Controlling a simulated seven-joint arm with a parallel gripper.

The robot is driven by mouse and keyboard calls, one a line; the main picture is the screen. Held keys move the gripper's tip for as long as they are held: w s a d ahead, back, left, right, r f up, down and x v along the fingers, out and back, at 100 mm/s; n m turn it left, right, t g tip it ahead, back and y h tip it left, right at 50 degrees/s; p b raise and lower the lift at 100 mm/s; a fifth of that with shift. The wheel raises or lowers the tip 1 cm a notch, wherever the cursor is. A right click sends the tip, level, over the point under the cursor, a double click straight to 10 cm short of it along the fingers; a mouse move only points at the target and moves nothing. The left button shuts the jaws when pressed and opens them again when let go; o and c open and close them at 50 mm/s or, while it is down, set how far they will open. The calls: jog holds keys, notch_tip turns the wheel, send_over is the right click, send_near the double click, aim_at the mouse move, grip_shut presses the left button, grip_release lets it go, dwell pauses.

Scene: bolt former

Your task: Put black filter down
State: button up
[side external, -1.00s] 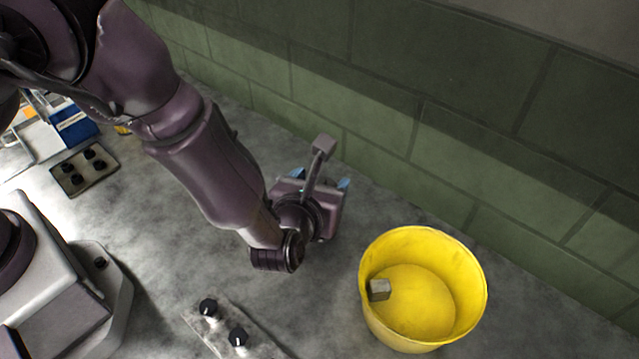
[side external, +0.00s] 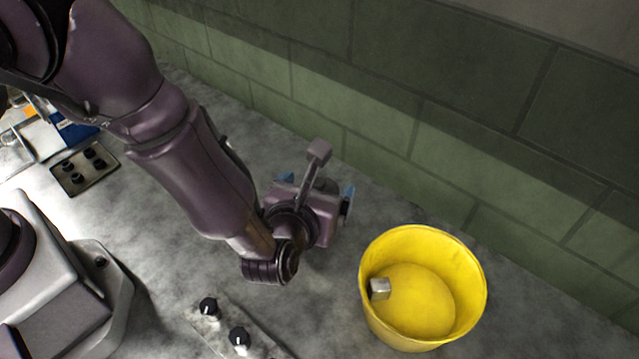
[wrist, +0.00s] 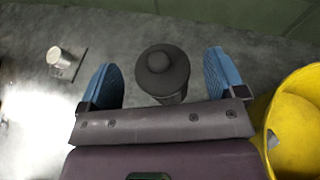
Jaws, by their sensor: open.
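The black filter (wrist: 165,74) is a dark grey cylinder with a round knob on top. In the wrist view it stands between the two blue fingers of my gripper (wrist: 163,82), with a visible gap to each finger. My gripper is open around it. In the side view my gripper (side external: 318,188) is low near the green wall, left of the yellow bucket. Only a small dark part of the filter shows there behind the gripper body; its base is hidden in both views.
A yellow bucket (side external: 472,300) stands to the right, with a small grey block (side external: 380,289) inside. A plate with two black knobs (side external: 224,326) lies in front. A panel with several black knobs (side external: 72,180) is at the left. The green wall (side external: 380,130) runs behind.

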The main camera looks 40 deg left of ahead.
jog(key=v, duration=1)
jog(key=a+r+n+g+y, duration=0.2)
jog(key=a+r+n+g, duration=0.2)
jog(key=a+r+n, duration=0.3)
jog(key=a+r+n+g+y, duration=0.1)
jog(key=a+r+n+g, duration=0.25)
jog(key=a+n, duration=0.45)
jog(key=s+a+r+n+h, duration=0.8)
jog(key=s+a+r+n, duration=0.1)
jog(key=n, duration=0.7)
jog(key=shift+s+r+t, duration=0.35)
jog(key=shift+s+r, duration=0.2)
jog(key=shift+r, duration=0.4)
jog(key=shift+a, duration=0.1)
